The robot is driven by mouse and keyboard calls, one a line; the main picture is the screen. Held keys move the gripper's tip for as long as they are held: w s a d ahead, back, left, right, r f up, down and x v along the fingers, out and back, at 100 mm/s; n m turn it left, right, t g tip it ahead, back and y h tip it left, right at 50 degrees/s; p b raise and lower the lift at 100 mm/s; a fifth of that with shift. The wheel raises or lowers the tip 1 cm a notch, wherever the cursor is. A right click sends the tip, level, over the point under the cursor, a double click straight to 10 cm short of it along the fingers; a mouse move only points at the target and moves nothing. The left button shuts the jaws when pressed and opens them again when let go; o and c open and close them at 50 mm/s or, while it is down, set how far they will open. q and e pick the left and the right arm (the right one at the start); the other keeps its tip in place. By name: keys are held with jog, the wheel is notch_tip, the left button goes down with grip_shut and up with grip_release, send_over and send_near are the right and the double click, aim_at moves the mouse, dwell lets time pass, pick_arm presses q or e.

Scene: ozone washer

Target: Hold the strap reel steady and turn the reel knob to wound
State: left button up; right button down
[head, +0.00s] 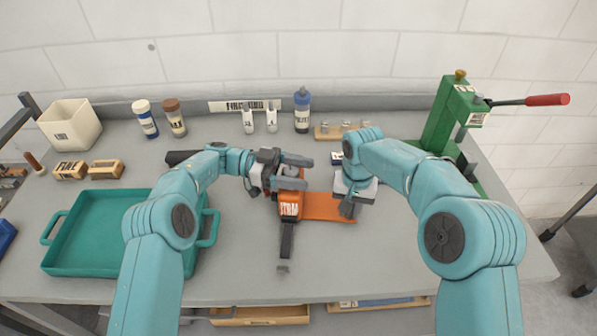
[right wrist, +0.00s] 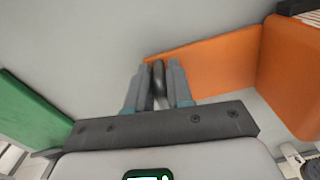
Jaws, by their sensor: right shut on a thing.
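The orange strap reel (head: 290,205) with a white label lies on the table in the middle of the head view. Its flat orange plate (head: 325,207) reaches right, and a dark strap (head: 287,240) runs toward the front. My left gripper (head: 304,173) is open at the reel's far end, its fingers apart above and below it; contact is unclear. My right gripper (head: 347,210) is at the plate's right end. In the right wrist view its fingers are shut on the dark, round-ended reel knob (right wrist: 158,78). The reel body (right wrist: 288,75) stands at right there. The knob's setting cannot be read.
A teal tray (head: 62,262) is at left. A green press (head: 440,125) with a red handle stands at back right. Bottles (head: 302,110), small white containers and a cream bin (head: 70,125) line the back.

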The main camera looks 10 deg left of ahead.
aim_at(287, 170)
pick_arm(q)
jog(key=a, duration=0.7)
jog(key=shift+w+a, duration=0.25)
jog(key=shift+w, duration=0.2)
